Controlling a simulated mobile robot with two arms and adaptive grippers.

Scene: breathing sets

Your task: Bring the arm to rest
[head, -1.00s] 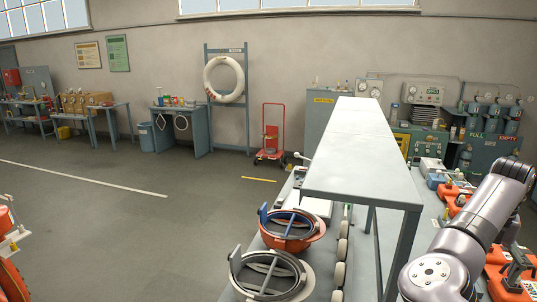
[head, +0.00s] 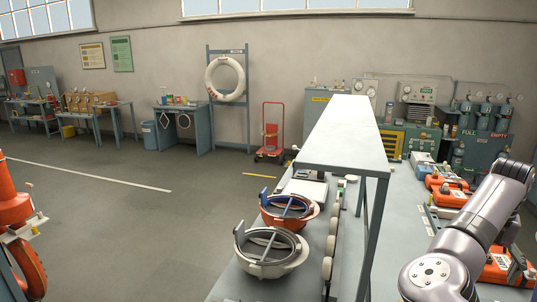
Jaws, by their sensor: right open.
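My right arm (head: 465,240) comes in from the lower right, grey and bent, above the right side of the bench (head: 400,215). The arm partly hides that case. I cannot tell whether the fingers touch it. My left arm and gripper are not in view.
A raised pale shelf (head: 345,135) runs along the bench. Left of it lie a white helmet-like bowl (head: 268,262) and an orange one (head: 290,220). More orange cases (head: 450,197) lie right. An orange and white object (head: 15,215) stands at the left edge. Floor between is clear.

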